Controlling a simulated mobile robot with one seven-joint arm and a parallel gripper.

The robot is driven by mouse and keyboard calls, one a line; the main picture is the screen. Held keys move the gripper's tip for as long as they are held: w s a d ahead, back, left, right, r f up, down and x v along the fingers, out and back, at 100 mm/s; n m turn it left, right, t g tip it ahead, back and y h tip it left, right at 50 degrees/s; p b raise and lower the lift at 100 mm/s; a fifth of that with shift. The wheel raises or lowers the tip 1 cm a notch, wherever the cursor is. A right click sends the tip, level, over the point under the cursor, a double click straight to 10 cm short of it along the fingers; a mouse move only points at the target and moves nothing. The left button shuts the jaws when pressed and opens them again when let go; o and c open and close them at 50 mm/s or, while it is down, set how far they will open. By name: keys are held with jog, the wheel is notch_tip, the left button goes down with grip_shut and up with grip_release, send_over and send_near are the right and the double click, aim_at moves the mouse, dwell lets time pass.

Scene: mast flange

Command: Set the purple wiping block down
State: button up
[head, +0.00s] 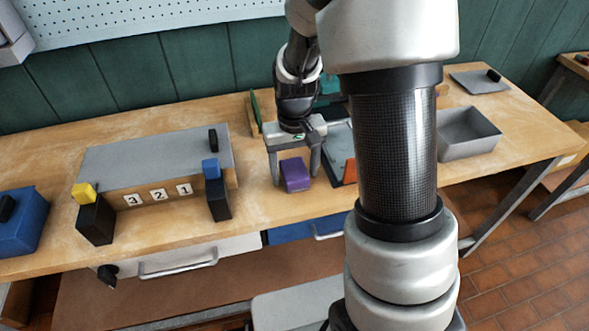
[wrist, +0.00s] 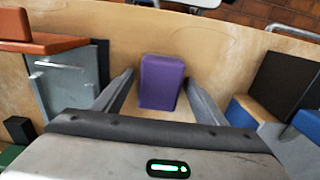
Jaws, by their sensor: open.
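The purple wiping block (head: 295,174) rests on the wooden workbench (head: 330,203), near its front edge. My gripper (head: 294,180) is above and around it, with one finger on each side. In the wrist view the purple block (wrist: 161,82) stands between the two spread fingers of my gripper (wrist: 160,88). Bare wood shows between the block and each finger, so the gripper is open and not holding it. The block's underside is hidden.
Left stands a grey-topped stand (head: 150,152) with number tiles and black blocks (head: 95,220) in front. A grey panel with an orange part (head: 349,171) is close on the right. A grey open bin (head: 468,134) lies farther right. Bare wood surrounds the block.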

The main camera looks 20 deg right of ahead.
aim_at(295, 170)
notch_tip(295, 170, up, 12)
jog(key=r+p, duration=0.1)
jog(key=p, duration=0.1)
jog(key=s+r+t, duration=0.5)
jog(key=s+r, duration=0.6)
jog(key=s, duration=0.5)
jog(key=shift+r+t, duration=0.3)
jog(key=shift+r, duration=0.05)
